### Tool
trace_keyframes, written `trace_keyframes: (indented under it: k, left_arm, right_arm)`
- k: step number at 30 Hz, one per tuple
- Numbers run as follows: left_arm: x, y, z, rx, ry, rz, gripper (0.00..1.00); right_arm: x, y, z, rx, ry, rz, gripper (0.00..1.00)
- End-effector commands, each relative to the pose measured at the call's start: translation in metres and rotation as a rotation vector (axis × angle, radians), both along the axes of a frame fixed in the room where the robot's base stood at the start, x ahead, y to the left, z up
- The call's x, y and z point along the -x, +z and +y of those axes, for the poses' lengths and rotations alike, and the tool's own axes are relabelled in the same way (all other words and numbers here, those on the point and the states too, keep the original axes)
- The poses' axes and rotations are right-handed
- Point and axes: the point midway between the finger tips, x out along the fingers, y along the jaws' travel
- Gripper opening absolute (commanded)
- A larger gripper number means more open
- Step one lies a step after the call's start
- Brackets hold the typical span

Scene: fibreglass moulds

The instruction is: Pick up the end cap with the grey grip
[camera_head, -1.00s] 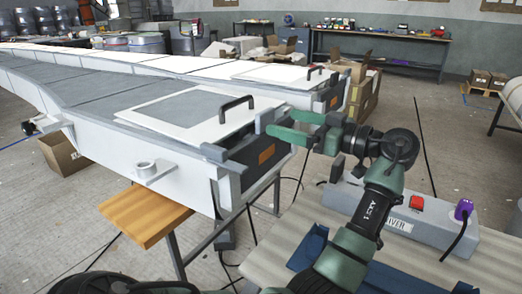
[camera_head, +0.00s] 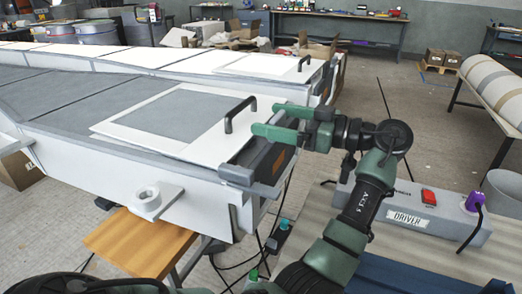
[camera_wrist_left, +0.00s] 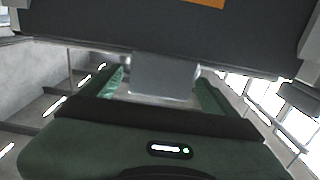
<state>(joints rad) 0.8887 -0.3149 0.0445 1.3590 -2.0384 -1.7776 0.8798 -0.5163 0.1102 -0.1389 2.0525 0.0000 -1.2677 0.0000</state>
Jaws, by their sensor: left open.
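The end cap (camera_head: 264,170) is a dark block with an orange label, at the near end of the front white mould. It fills the top of the left wrist view (camera_wrist_left: 120,38). A grey grip (camera_wrist_left: 163,75) projects from it there, between my fingers; in the head view it cannot be made out behind the gripper. My left gripper (camera_head: 282,121) is open, its green fingers level and pointing left above the cap. In the wrist view its fingers (camera_wrist_left: 163,88) stand either side of the grip with gaps; contact is not visible. My right gripper is not in view.
A black handle (camera_head: 240,113) stands on the white panel (camera_head: 115,128) close to my fingertips. A grey block (camera_head: 236,175) sits at the cap's near corner. A wooden board (camera_head: 140,243) lies below the mould. A box marked DRIVER (camera_head: 400,213) is on the bench at right.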

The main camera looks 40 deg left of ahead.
Motion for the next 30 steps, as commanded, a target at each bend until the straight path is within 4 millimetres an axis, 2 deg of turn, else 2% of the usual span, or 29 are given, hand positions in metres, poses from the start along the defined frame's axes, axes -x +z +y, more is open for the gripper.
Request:
trace_keyframes:
  k: [7, 8, 17, 30]
  left_arm:
    - [0.0, -0.0003, -0.0013, 0.001, -0.001, 0.0, 0.89]
    - [0.0, -0.0003, -0.0012, 0.001, -0.001, 0.0, 0.84]
    - [0.0001, -0.0004, -0.0008, 0.001, 0.0, 0.0, 0.0]
    - [-0.0002, 0.0048, 0.0031, 0.0, 0.0, -0.001, 0.0]
  right_arm:
    - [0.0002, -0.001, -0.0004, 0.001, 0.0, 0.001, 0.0]
    - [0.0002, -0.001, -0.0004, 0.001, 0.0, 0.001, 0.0]
    - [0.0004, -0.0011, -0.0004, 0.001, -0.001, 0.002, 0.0]
    - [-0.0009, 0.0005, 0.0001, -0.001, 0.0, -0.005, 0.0]
